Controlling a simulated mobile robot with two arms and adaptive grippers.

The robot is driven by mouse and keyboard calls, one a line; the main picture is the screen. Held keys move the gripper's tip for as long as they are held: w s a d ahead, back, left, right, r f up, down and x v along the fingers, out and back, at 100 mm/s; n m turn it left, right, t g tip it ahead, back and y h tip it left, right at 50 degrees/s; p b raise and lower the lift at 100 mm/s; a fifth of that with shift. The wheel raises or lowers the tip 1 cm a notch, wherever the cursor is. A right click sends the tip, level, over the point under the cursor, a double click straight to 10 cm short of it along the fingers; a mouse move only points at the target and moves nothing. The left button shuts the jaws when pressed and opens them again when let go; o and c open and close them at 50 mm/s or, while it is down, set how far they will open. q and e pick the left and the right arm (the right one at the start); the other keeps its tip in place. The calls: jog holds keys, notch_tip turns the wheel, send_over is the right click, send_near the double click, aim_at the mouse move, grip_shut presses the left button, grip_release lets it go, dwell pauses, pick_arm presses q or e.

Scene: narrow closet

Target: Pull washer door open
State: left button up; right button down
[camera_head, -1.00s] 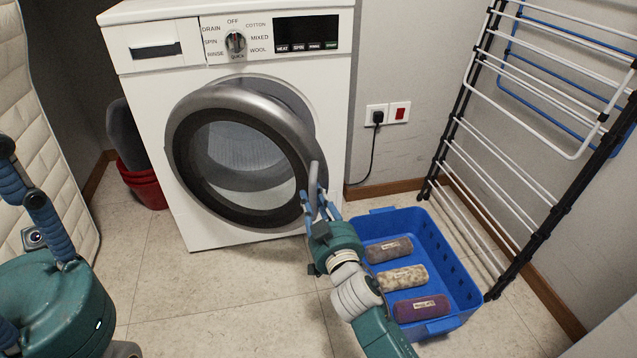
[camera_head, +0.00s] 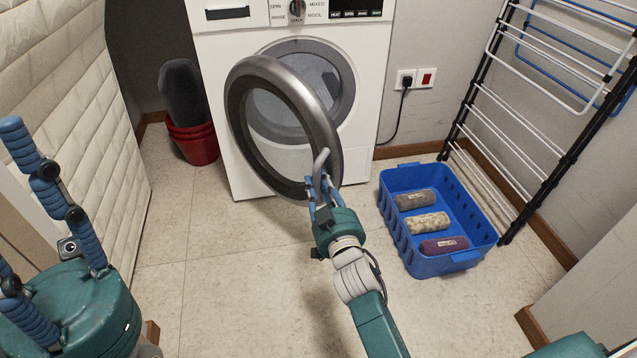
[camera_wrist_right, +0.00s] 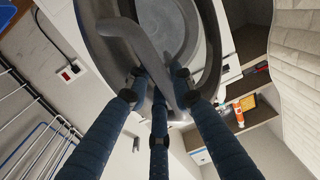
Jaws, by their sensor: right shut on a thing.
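The white washer (camera_head: 210,110) stands against the back wall. Its round grey door (camera_head: 322,125) is swung partway open, hinged at the left, with a gap between it and the round drum opening (camera_head: 345,72). My right gripper (camera_head: 322,190) is shut on the door's curved handle (camera_head: 319,162) at the door's right edge. In the right wrist view the blue fingers close around the handle (camera_wrist_right: 150,45), with the drum opening behind. My left gripper (camera_head: 50,190) is at the left edge of the head view, away from the washer, with its blue fingers spread apart and nothing between them.
A blue basket (camera_head: 462,262) with rolled towels stands on the floor right of my right arm. A drying rack (camera_head: 520,150) leans along the right wall. A red bucket (camera_head: 193,145) stands left of the washer. A quilted white panel (camera_head: 75,130) borders the left. Floor before the washer is clear.

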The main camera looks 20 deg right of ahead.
jog(key=shift+d+f, duration=0.15)
jog(key=shift+d, duration=0.05)
jog(key=c, duration=1.5)
grip_release()
jog(key=shift+s, duration=0.1)
jog(key=s, duration=1.2)
jog(key=shift+a, duration=0.2)
jog(key=shift+c, duration=0.3)
